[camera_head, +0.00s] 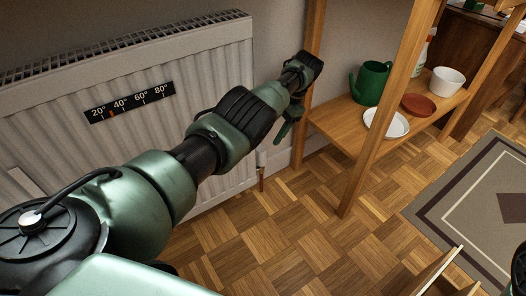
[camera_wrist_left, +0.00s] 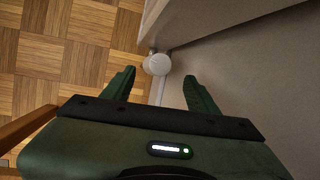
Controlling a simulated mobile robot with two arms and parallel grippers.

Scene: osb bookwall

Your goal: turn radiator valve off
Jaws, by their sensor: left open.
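The white radiator (camera_head: 130,130) stands along the wall at the left, with a dark temperature strip on its front. Its white valve (camera_head: 261,158) shows low at the radiator's right end, above a short reddish pipe. In the left wrist view the round valve knob (camera_wrist_left: 157,64) lies ahead of the fingers, between their lines. My left gripper (camera_wrist_left: 158,88) is open and empty, with a green finger on each side and a gap to the knob. In the head view my left gripper (camera_head: 284,130) is partly hidden by its wrist, above and right of the valve.
A wooden shelf (camera_head: 335,129) stands right of the radiator, its post close to my left wrist. It holds a green watering can (camera_head: 371,83), white saucer (camera_head: 386,123), reddish dish (camera_head: 418,105) and white pot (camera_head: 446,81). The parquet floor (camera_head: 290,230) is clear before the radiator.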

